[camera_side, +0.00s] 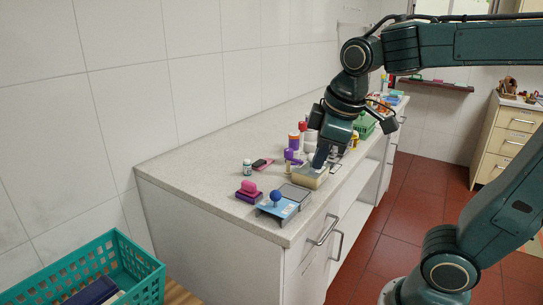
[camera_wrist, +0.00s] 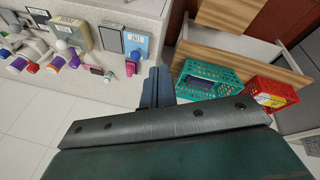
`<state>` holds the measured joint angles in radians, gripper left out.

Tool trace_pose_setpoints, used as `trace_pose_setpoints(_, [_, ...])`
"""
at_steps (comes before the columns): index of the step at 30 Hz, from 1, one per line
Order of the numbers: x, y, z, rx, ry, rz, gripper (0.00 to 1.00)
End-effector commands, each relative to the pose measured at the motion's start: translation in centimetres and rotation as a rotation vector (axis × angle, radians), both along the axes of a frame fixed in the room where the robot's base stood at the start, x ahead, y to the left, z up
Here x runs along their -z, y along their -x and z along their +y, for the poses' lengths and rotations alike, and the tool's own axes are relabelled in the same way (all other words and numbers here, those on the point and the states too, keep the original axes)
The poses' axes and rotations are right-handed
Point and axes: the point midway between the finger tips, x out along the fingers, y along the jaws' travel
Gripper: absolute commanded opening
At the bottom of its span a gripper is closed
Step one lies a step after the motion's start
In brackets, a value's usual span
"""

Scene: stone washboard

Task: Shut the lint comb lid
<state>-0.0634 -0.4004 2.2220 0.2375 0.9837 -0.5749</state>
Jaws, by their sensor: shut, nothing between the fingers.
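A blue box with a white label (camera_side: 283,207) sits near the counter's front corner; it also shows in the wrist view (camera_wrist: 138,42), where the label seems to read LINT. A blue ball knob (camera_side: 275,196) stands on it. A flat grey panel (camera_side: 295,193) lies beside it; I cannot tell whether it belongs to the box or how far any lid stands open. My gripper (camera_side: 319,164) is shut and empty, pointing down at or just above a beige box (camera_side: 311,179). Its closed fingers (camera_wrist: 157,72) show in the wrist view; contact is unclear.
A pink and purple brush (camera_side: 249,190), a small bottle (camera_side: 247,166) and several purple and white items stand on the counter (camera_side: 190,166). A teal basket (camera_side: 85,270) is below left; a red basket (camera_wrist: 271,92) shows in the wrist view.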

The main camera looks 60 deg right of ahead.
Motion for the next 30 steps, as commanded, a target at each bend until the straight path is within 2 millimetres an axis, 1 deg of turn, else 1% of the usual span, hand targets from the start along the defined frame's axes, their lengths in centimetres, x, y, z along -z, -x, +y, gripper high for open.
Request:
trace_pose_setpoints(1, [0.0, -1.0, -0.1, -0.038, 0.023, 0.025, 0.0])
trace_pose_setpoints(8, [0.1, -5.2, -0.5, -0.22, 0.122, 0.135, 0.0])
trace_pose_setpoints(14, [0.9, -8.7, -0.4, -0.383, 0.191, 0.238, 0.0])
trace_pose_setpoints(20, [2.3, -12.1, 0.0, -0.549, 0.243, 0.343, 0.0])
trace_pose_setpoints(24, [3.6, -14.3, 0.5, -0.667, 0.269, 0.417, 0.0])
trace_pose_setpoints(30, [5.6, -16.8, 1.3, -0.81, 0.289, 0.503, 0.0])
